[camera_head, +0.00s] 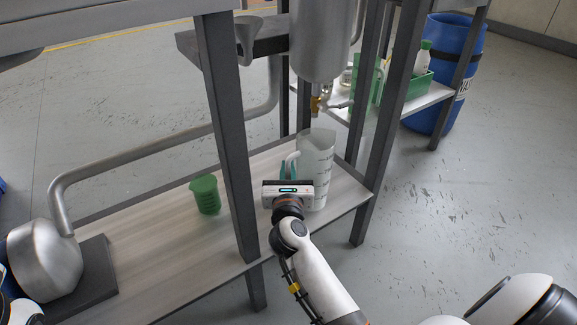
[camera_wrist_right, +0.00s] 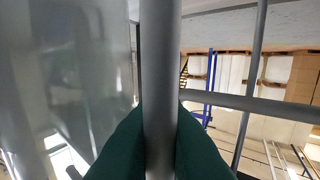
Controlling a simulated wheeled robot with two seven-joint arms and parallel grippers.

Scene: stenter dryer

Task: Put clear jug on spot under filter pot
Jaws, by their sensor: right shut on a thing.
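The clear jug (camera_head: 318,165) stands upright at the right end of the lower shelf, below the metal filter pot (camera_head: 320,40) and its brass tap (camera_head: 317,104). Whether its base touches the shelf is hard to tell. My right gripper (camera_head: 288,170) is at the jug's left side, its green fingers shut on the handle. In the right wrist view the fingers clasp the upright handle (camera_wrist_right: 160,85), with the see-through jug wall (camera_wrist_right: 80,70) to its left. The marked spot is not visible. My left gripper is out of view.
A green cup (camera_head: 206,194) stands on the wooden shelf (camera_head: 160,235), left of a grey frame post (camera_head: 228,130). A rounded metal vessel (camera_head: 45,258) with a pipe sits at the shelf's left end. Another post (camera_head: 385,130) rises right of the jug. A blue barrel (camera_head: 440,75) stands behind.

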